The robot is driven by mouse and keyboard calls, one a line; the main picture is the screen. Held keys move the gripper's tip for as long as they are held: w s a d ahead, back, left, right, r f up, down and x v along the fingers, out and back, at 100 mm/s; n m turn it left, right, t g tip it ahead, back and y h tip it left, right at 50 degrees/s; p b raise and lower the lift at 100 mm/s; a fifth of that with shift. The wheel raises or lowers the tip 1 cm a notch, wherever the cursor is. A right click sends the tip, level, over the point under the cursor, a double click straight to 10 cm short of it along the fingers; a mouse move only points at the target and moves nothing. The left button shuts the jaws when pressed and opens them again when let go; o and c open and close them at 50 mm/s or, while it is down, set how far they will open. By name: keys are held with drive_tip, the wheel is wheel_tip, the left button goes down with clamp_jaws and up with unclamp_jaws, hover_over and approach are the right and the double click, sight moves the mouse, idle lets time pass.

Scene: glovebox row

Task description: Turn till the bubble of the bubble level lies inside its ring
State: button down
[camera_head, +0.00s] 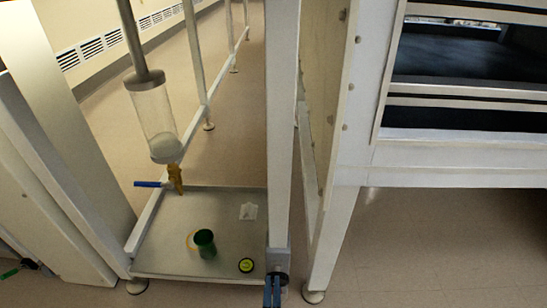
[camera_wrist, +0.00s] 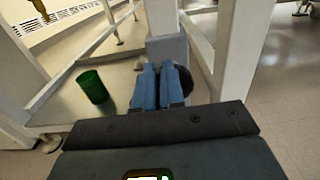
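The bubble level (camera_head: 246,265) is a small round yellow-green vial with a dark rim. It lies on the grey tray-like shelf (camera_head: 224,222) near its front right corner. It is too small to tell where its bubble sits against the ring. A dark round knob (camera_head: 283,278) is at the foot of the white post; in the wrist view the knob (camera_wrist: 186,82) shows partly behind my fingers. My gripper (camera_head: 272,292) has two blue fingers close together at the knob. In the wrist view my gripper (camera_wrist: 159,68) hides the knob's left side, so its hold is unclear.
A green cup (camera_head: 205,244) stands on the shelf; it also shows in the wrist view (camera_wrist: 92,87). A clear cylinder (camera_head: 155,118) with a brass valve (camera_head: 175,179) and blue lever hangs above. White posts (camera_head: 281,130) stand close around my gripper. Floor at right is clear.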

drive_tip(key=shift+w+a+r, duration=0.15)
drive_tip(key=shift+w+r, duration=0.25)
drive_tip(key=shift+w, duration=0.35)
drive_tip(key=shift+r+h, duration=0.1)
drive_tip(key=shift+h, duration=0.2)
drive_tip(key=s+p, duration=0.1)
drive_tip(key=s, duration=0.5)
drive_tip(key=shift+s+a+r, duration=0.2)
drive_tip(key=shift+a, duration=0.2)
